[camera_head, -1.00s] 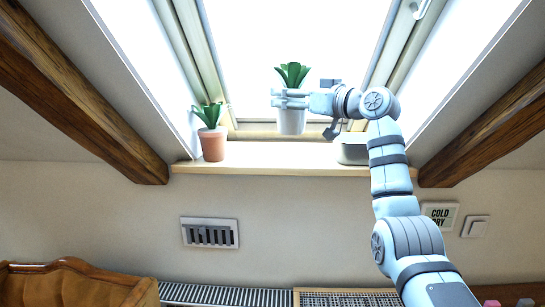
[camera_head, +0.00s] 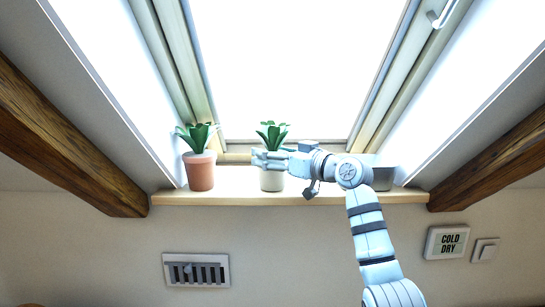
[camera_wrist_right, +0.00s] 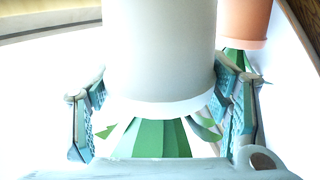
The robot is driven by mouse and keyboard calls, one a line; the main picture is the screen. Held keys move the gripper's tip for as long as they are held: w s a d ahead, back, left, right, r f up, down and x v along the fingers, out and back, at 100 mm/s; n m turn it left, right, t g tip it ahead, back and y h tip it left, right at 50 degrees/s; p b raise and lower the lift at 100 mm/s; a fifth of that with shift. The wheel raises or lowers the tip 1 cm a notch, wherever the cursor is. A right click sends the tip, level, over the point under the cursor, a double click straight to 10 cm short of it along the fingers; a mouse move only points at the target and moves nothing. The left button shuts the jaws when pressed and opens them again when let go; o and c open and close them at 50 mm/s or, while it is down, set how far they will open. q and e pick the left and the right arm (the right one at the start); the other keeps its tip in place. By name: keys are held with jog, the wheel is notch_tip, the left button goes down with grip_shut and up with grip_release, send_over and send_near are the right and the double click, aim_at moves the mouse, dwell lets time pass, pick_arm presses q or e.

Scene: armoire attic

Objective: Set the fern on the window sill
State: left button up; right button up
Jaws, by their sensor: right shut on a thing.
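The fern, a green leafy plant in a white pot (camera_head: 271,181), is upright over the window sill (camera_head: 330,197). Its pot base looks level with the sill top, but I cannot tell for sure whether it touches. My right gripper (camera_head: 268,160) is shut around the upper part of the pot, coming in from the right. In the right wrist view the white pot (camera_wrist_right: 160,50) fills the middle between the two fingers, with the green leaves (camera_wrist_right: 150,137) below it in the picture. My left gripper is not in view.
A second plant in a terracotta pot (camera_head: 200,171) stands on the sill to the left, a short gap away. A grey object (camera_head: 383,178) sits on the sill at the right, partly behind my arm. Wooden beams (camera_head: 65,130) slope down on both sides.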

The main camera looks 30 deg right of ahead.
jog(key=shift+w, duration=0.3)
jog(key=o, duration=1.4)
jog(key=shift+w+f, duration=0.1)
jog(key=shift+c, duration=0.2)
jog(key=o, duration=0.3)
jog(key=shift+a, duration=0.1)
jog(key=shift+o, duration=0.2)
jog(key=shift+s+r, duration=0.25)
jog(key=shift+s, duration=0.2)
jog(key=shift+f, duration=0.15)
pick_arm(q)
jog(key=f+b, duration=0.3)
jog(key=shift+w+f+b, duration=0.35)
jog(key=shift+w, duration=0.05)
pick_arm(e)
jog(key=v, duration=1.1)
jog(key=shift+s+d, duration=0.2)
jog(key=shift+s, duration=0.1)
